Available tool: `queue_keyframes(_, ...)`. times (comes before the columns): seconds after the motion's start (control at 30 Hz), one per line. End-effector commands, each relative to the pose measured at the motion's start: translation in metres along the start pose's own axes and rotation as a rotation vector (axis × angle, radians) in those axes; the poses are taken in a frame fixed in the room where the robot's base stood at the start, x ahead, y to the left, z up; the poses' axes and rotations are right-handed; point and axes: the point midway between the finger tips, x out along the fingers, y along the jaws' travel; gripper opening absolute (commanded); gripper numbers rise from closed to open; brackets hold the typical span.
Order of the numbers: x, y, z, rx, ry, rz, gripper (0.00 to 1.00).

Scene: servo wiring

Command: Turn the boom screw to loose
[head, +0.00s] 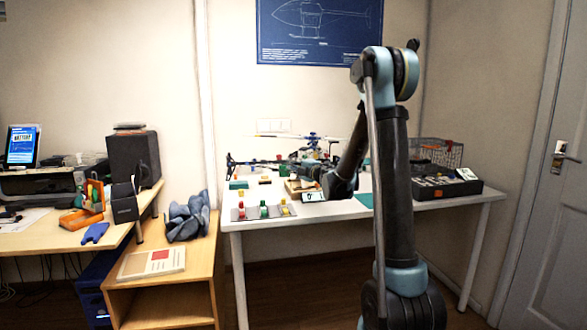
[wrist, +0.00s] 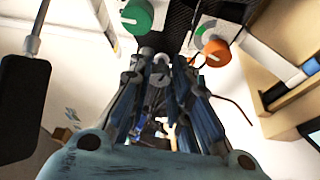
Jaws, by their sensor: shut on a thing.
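My gripper (wrist: 158,78) is shut on a small grey knob (wrist: 158,68) in the wrist view. The knob sits between the fingertips and may be the boom screw; I see no label, and its setting cannot be read. A green knob (wrist: 138,17) is just beyond it on the left, and an orange knob (wrist: 216,52) is on the right, both clear of the fingers. In the head view a model helicopter (head: 312,146) stands on the white table (head: 350,211). My gripper is low at the table there, its fingertips too small to make out.
A grey strip (head: 246,217) with red, green and yellow pieces lies at the table's front left. A black tray (head: 447,187) and a wire cage (head: 448,152) stand at the right. In the wrist view a dark handle-like thing (wrist: 22,105) is at the left.

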Motion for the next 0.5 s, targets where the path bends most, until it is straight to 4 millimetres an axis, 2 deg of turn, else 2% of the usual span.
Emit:
queue_keyframes(0.33,-0.0012,-0.0013,-0.0024,-0.025,0.005,-0.010,0.00)
queue_keyframes(0.37,-0.0012,-0.0014,-0.0024,-0.024,0.005,-0.010,0.23)
queue_keyframes(0.4,-0.0013,-0.0014,-0.0023,-0.024,0.004,-0.010,0.32)
queue_keyframes(0.43,-0.0013,-0.0013,-0.0023,-0.024,0.004,-0.009,0.39)
queue_keyframes(0.5,-0.0012,-0.0010,-0.0018,-0.024,0.004,-0.009,0.39)
